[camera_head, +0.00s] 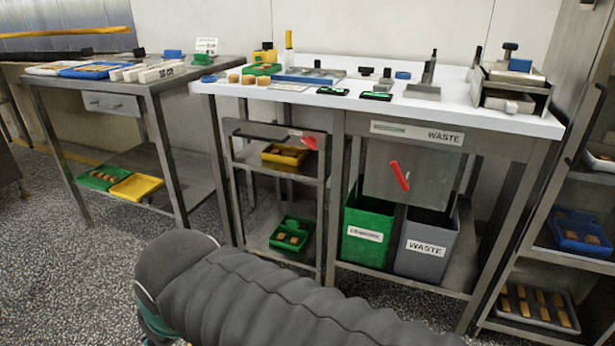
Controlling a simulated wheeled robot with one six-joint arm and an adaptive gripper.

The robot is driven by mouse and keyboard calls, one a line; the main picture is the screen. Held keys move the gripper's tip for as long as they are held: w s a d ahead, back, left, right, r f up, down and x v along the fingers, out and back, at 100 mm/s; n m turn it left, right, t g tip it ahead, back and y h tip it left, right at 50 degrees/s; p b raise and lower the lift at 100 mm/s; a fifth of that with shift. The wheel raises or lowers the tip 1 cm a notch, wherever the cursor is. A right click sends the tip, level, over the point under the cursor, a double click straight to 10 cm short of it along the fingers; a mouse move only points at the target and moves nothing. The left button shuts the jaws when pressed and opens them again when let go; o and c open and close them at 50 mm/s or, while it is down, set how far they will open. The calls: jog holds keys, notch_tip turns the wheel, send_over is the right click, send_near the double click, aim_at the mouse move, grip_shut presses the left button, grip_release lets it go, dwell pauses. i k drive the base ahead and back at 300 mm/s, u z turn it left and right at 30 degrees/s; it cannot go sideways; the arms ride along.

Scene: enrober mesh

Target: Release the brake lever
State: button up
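Two red levers show in the head view. One red lever (309,141) sits at the top right of a small grey rack (245,130) under the white-topped bench. The other red lever (400,176) sits tilted on the front of a grey metal panel (375,160) below the WASTE label. I cannot tell which of them is the brake lever. My arm, in a ribbed dark grey sleeve, crosses the bottom of the view, apart from both levers. My gripper is not visible.
Green (368,238) and grey (426,248) waste bins stand under the panel. The white bench top (455,112) carries several tools and small blocks. A steel table (150,88) with trays is at left, shelves (545,270) at right. Speckled floor (80,270) is clear at left.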

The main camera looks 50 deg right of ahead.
aim_at(309, 141)
jog(key=z, duration=1.45)
